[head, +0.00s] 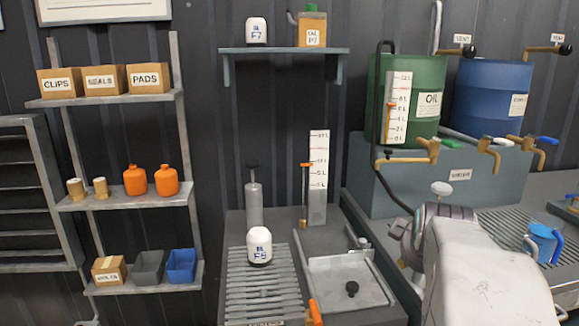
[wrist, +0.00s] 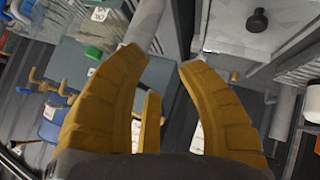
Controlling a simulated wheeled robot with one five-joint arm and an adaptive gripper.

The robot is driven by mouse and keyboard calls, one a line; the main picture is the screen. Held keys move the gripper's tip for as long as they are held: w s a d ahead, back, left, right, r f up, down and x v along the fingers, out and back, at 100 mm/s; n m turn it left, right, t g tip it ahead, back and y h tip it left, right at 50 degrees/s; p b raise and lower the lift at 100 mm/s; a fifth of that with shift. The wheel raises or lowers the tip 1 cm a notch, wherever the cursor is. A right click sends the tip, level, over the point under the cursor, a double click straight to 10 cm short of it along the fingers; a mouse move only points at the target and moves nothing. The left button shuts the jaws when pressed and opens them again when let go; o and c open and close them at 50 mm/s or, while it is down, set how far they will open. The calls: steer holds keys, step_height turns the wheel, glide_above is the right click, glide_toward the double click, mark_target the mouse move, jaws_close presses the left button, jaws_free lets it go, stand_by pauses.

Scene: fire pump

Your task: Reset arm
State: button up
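My gripper (wrist: 155,72) shows in the wrist view as spread yellow-brown fingers with a clear gap between them. It is open and nothing is held between the fingers. In the head view my arm comes in from the lower right and hides its own end, so the gripper does not show there. In the wrist view the fingers are over the bench area, with the grey tray and its black knob (wrist: 257,20) at the upper right.
The green oil drum (head: 412,95) and blue drum (head: 490,97) stand behind the arm. A blue mug (head: 541,243) sits on the grate at right. A white bottle (head: 259,246) stands on the slatted rack. Shelves (head: 120,199) with boxes and orange bottles are at left.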

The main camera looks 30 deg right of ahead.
steer(key=a+r+y+p, duration=0.2)
steer(key=a+y+p, duration=0.3)
steer(key=a, duration=1.1)
steer(key=s+a+g+y+p, duration=0.1)
steer(key=s+a+p, duration=0.2)
steer(key=a, duration=0.3)
steer(key=s+a+n+g+y+p, duration=0.1)
steer(key=s+a+p, duration=0.3)
steer(key=a, duration=0.3)
steer(key=shift+s+f+g, duration=0.15)
steer(key=shift+s+g, duration=0.25)
steer(key=shift+s, duration=0.1)
